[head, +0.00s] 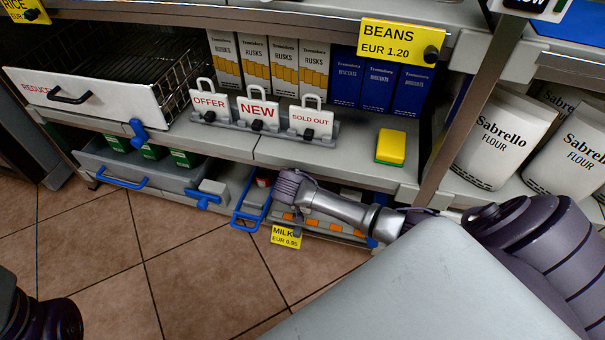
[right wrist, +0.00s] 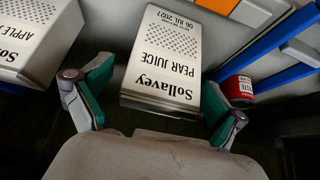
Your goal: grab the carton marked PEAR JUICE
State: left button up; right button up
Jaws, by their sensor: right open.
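In the right wrist view a white carton marked PEAR JUICE (right wrist: 165,62) lies between the two green-padded fingers of my right gripper (right wrist: 158,82). The gripper is open, with one finger on each side of the carton's near end. I cannot tell whether either pad touches it. The carton's print appears upside down. In the head view my right arm reaches in from the right to the low shelf, and its fingers and the carton are hidden there. Only a dark part of my left arm shows at the bottom left; its gripper is out of view.
In the right wrist view an APPLE carton (right wrist: 35,40) is at left and a red can (right wrist: 238,88) at right, by blue rails. In the head view a yellow sponge-like block (head: 391,146) and sale signs (head: 258,110) stand on the shelf above. Tiled floor (head: 190,250) is clear.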

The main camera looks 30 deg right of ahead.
jog(key=c, duration=1.5)
jog(key=shift+r, duration=0.1)
